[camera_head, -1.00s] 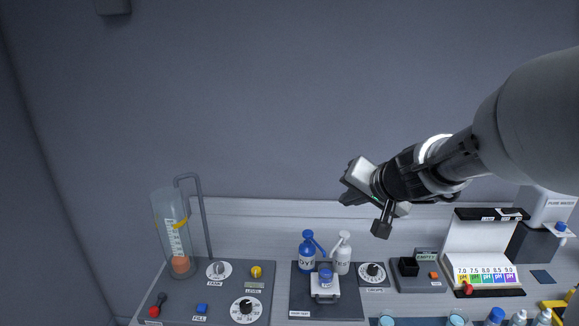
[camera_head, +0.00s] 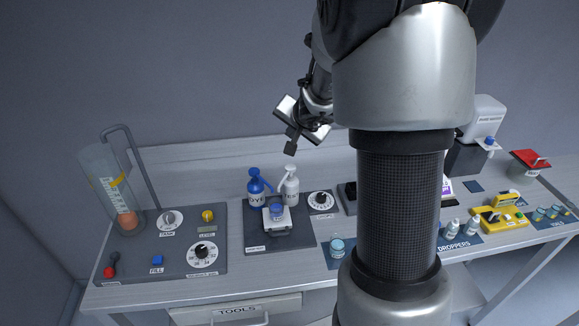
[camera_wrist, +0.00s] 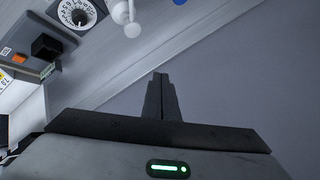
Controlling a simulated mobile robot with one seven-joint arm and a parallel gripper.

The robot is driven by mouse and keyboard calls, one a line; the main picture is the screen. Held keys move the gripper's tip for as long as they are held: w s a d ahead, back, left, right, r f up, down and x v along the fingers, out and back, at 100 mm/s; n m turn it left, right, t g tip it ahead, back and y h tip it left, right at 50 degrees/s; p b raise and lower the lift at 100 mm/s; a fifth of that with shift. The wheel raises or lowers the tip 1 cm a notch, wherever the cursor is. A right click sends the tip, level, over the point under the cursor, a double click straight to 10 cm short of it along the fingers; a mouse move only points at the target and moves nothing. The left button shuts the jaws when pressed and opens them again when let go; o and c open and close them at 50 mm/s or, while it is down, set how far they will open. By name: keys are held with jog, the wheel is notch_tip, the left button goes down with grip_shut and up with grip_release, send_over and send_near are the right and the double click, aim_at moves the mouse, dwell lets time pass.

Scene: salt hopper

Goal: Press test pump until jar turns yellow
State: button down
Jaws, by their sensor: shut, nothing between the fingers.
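The white test pump (camera_head: 291,186) stands upright at the back of a dark pad, beside the blue dye pump (camera_head: 255,188). A small jar (camera_head: 277,211) with a blue look sits on a light stand in front of them. My gripper (camera_head: 290,149) hangs in the air above and behind the test pump, apart from it, with its fingers pointing down. In the wrist view my gripper (camera_wrist: 161,92) is shut with nothing between the fingers. White parts of the test pump (camera_wrist: 130,20) show at that view's top edge. The jar is not visible there.
A tank panel with a glass cylinder (camera_head: 108,190), knobs and a fill button (camera_head: 157,259) lies at left. A numbered dial (camera_head: 320,201) stands right of the pumps. My arm hides much of the right bench. Droppers (camera_head: 452,228) and a yellow device (camera_head: 500,217) stand farther right.

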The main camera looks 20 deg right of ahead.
jog(key=b, duration=0.6)
send_over(291, 169)
notch_tip(291, 169, down, 7)
jog(key=shift+f, duration=0.1)
jog(key=shift+f+b, duration=0.75)
jog(key=shift+b, duration=0.05)
jog(key=shift+f, duration=0.1)
dwell(0.9)
jog(key=shift+f+b, duration=0.35)
jog(key=shift+b, duration=0.25)
jog(key=shift+s+f+b, duration=0.1)
jog(key=shift+f+b, duration=0.65)
jog(key=shift+b, duration=0.1)
dwell(0.7)
jog(key=shift+r+p, duration=1)
jog(key=shift+r, duration=0.15)
